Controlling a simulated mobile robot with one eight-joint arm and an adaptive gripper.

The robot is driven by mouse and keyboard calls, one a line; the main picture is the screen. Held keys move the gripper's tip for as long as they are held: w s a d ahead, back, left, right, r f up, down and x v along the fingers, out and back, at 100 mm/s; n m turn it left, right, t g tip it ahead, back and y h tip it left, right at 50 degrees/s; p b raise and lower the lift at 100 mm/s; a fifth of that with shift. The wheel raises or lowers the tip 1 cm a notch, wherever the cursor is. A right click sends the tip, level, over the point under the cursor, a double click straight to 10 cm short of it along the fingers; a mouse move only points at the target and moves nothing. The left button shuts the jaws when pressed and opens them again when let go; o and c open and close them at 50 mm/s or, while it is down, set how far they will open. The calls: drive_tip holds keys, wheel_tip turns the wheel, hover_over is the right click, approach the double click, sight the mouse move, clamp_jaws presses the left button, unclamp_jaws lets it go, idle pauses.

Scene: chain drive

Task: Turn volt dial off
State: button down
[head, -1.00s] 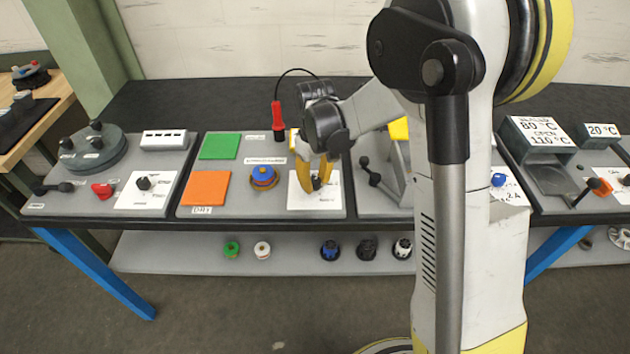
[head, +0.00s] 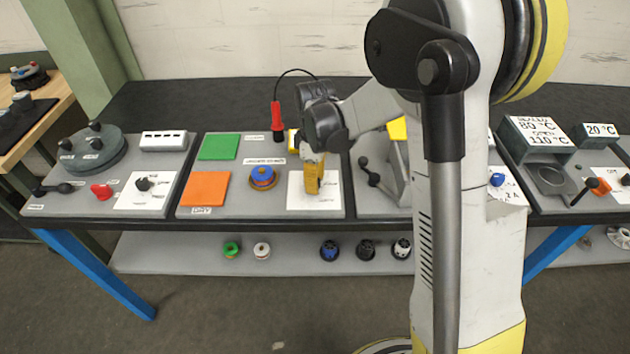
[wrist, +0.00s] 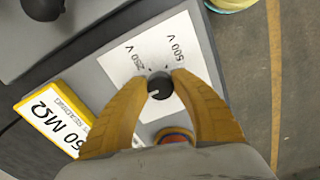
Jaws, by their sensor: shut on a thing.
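The volt dial is a small black round knob (wrist: 160,87) with a light pointer mark, on a white plate (wrist: 140,60) marked 250 V and 500 V in the wrist view. My gripper (wrist: 161,85) has its yellow fingers shut on the knob, one on each side. The pointer mark lies toward the lower left of the picture, away from both printed labels. In the head view my gripper (head: 313,190) is over the white plate (head: 331,199) and hides the knob.
A yellow-edged MΩ display (wrist: 50,117) stands beside the plate. A blue and orange knob (head: 263,176), a green pad (head: 219,146) and an orange pad (head: 205,188) are to the left. A black lever (head: 371,172) and a red probe (head: 277,119) are close by.

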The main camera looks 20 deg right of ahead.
idle(0.4)
drive_tip(key=c, duration=1)
unclamp_jaws()
drive_tip(key=shift+c, duration=0.2)
wheel_tip(320, 180, up, 12)
